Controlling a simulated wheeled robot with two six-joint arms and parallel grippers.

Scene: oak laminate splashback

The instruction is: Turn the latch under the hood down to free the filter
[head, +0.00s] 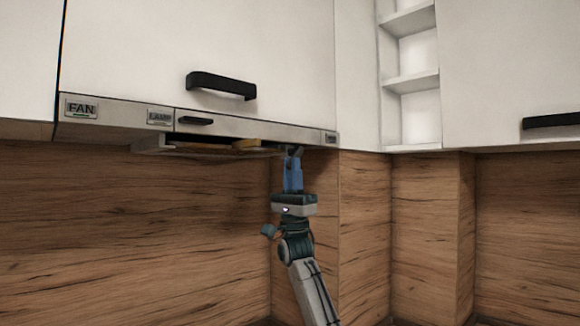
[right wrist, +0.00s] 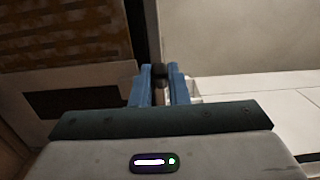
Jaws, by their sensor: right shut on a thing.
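The hood (head: 110,110) is a grey strip under a white cupboard, and my right gripper (head: 292,152) reaches up to its underside near the right end. In the right wrist view my blue fingers (right wrist: 159,82) are shut on a small dark piece, which looks like the latch (right wrist: 160,70). The fingers hide part of it, and its angle is hard to tell. A brownish mesh panel, which looks like the filter (right wrist: 62,38), lies to the left of the fingers in the wrist view. My left gripper is not in view.
The hood front carries a FAN label (head: 81,108) and a small black handle (head: 195,120). A larger black handle (head: 222,86) sits on the cupboard above. Open white shelves (head: 412,85) stand to the right. The space before the oak splashback (head: 130,230) is clear at left.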

